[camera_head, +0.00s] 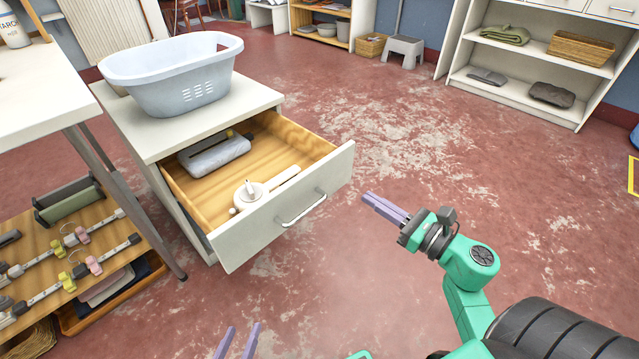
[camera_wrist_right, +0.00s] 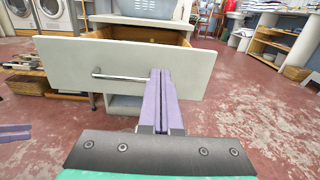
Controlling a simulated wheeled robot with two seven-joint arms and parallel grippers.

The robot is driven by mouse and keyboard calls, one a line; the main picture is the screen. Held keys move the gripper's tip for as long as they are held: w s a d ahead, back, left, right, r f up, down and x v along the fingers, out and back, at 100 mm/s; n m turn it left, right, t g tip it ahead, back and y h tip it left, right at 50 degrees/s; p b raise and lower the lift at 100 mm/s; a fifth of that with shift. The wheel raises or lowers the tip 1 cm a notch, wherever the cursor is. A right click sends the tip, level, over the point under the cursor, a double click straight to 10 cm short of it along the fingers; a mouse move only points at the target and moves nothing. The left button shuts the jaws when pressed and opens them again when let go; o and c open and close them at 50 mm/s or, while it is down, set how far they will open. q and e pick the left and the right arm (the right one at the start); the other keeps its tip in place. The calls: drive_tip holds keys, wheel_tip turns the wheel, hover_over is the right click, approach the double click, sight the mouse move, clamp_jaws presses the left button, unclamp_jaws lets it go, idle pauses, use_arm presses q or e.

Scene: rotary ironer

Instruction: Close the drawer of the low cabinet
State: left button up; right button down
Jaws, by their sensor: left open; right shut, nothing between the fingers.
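The low cabinet (camera_head: 172,139) is white with its wooden-sided drawer pulled well out. The drawer front (camera_head: 245,237) is pale with a metal bar handle (camera_head: 303,208). My right gripper (camera_head: 385,208) is shut and empty, in front of the drawer front and to its right, apart from it in the head view. In the right wrist view the shut fingers (camera_wrist_right: 161,100) point at the drawer front (camera_wrist_right: 130,68), and their tips overlap it just right of the handle (camera_wrist_right: 124,76). My left gripper (camera_head: 238,342) is open and empty at the bottom edge, below the drawer.
A pale laundry basket (camera_head: 182,88) stands on the cabinet. The drawer holds a grey item (camera_head: 214,155) and a white item (camera_head: 250,193). A table with a lower wooden shelf (camera_head: 60,245) stands close at the left. The red floor to the right is clear.

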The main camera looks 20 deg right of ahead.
sight(321, 167)
drive_tip(key=b+x, duration=0.1)
drive_tip(key=x, duration=1.1)
drive_tip(key=shift+w, duration=0.4)
use_arm(q)
drive_tip(key=shift+f, duration=0.5)
